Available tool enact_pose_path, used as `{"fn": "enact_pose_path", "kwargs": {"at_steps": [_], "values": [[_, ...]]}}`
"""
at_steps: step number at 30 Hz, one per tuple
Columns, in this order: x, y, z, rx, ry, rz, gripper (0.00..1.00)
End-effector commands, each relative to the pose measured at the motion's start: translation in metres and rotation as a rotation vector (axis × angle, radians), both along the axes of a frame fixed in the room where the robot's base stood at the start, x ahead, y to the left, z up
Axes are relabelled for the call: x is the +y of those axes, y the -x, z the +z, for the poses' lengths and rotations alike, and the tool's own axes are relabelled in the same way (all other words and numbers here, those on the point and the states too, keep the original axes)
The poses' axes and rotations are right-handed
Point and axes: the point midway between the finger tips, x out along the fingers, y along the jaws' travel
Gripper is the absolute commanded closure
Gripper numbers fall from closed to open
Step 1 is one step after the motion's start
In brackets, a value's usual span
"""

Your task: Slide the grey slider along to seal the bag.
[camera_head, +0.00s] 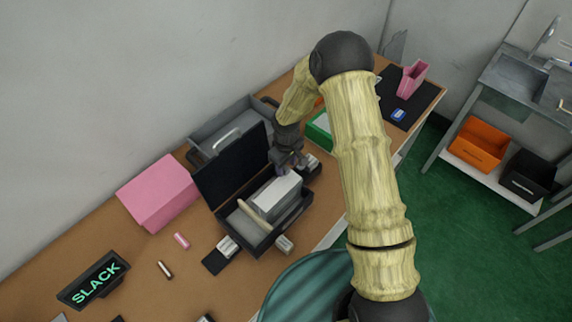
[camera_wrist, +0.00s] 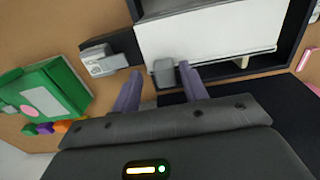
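A white, flat-sided bag-like block (camera_head: 278,194) sits in the open black case (camera_head: 240,243) on the table. In the wrist view the white panel (camera_wrist: 215,42) of this block fills the upper middle. A small grey block, apparently the slider (camera_wrist: 163,73), sits at the panel's near edge, left of its middle. My gripper (camera_wrist: 158,72) is open, with its two purple-grey fingers on either side of the slider and visible gaps to it. In the head view my gripper (camera_head: 289,163) is at the case's far end, and the slider cannot be made out there.
The case's black lid (camera_head: 232,163) stands up behind it. A silver latch (camera_wrist: 105,62) on a black piece lies left of the panel. A green box (camera_wrist: 42,100) is farther left. A pink box (camera_head: 157,192) and a grey tray (camera_head: 222,122) stand near the wall.

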Motion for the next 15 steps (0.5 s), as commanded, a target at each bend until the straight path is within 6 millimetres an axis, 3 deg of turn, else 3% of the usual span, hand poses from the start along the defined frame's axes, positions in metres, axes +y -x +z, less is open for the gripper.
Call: {"fn": "enact_pose_path", "kwargs": {"at_steps": [8, 15], "values": [[0.001, 0.000, 0.004, 0.000, -0.001, 0.001, 0.56], [0.000, 0.000, 0.031, -0.003, -0.002, 0.000, 0.56]]}}
